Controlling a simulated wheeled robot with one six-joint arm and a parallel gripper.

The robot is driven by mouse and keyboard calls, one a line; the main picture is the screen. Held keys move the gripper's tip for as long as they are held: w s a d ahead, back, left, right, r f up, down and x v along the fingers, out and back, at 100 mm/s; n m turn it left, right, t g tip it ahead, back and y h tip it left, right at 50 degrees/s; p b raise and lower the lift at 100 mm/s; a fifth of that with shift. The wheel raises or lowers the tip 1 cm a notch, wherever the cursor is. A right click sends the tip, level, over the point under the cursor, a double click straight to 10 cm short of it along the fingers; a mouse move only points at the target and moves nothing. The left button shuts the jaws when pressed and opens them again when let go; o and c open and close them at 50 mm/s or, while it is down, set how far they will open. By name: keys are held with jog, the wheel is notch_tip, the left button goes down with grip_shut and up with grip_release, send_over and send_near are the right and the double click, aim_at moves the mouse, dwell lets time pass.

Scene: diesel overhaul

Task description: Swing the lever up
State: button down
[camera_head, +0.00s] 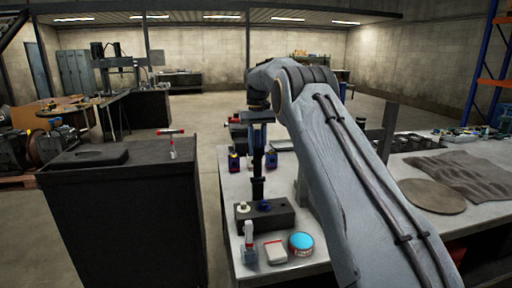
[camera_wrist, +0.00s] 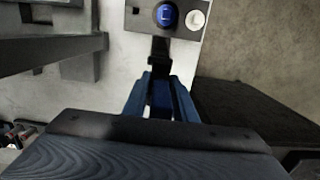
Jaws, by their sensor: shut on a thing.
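The black lever (camera_head: 257,188) stands upright over a dark box (camera_head: 279,218) on the grey bench. The box carries a blue knob (camera_head: 264,206) and a white knob (camera_head: 242,207). My gripper (camera_head: 257,150) is above the box with its blue fingers shut on the lever's upper part. In the wrist view, my gripper (camera_wrist: 159,88) has its two blue fingers on either side of the dark lever (camera_wrist: 160,48). The lever runs toward the box (camera_wrist: 141,20) with its blue knob (camera_wrist: 166,15) and white knob (camera_wrist: 196,19). The fingers hide the lever's end.
A blue-topped round tin (camera_head: 301,243), a small white box (camera_head: 275,252) and a bottle (camera_head: 249,245) stand at the bench's front. A dark cabinet (camera_head: 125,220) stands to the left across a narrow gap. A grey cloth (camera_head: 462,172) lies on the right bench.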

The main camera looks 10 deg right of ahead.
aim_at(257, 134)
jog(key=shift+d, duration=0.1)
jog(key=c, duration=1.6)
grip_release()
jog(key=shift+f, duration=0.1)
jog(key=shift+c, duration=0.2)
jog(key=r, duration=0.1)
jog(key=r+b, duration=0.1)
jog(key=r, duration=0.1)
jog(key=r+b, duration=0.1)
jog(key=r, duration=0.1)
jog(key=shift+w+r, duration=0.2)
jog(key=shift+w, duration=0.1)
jog(key=shift+r, duration=1.25)
jog(key=shift+s, duration=0.1)
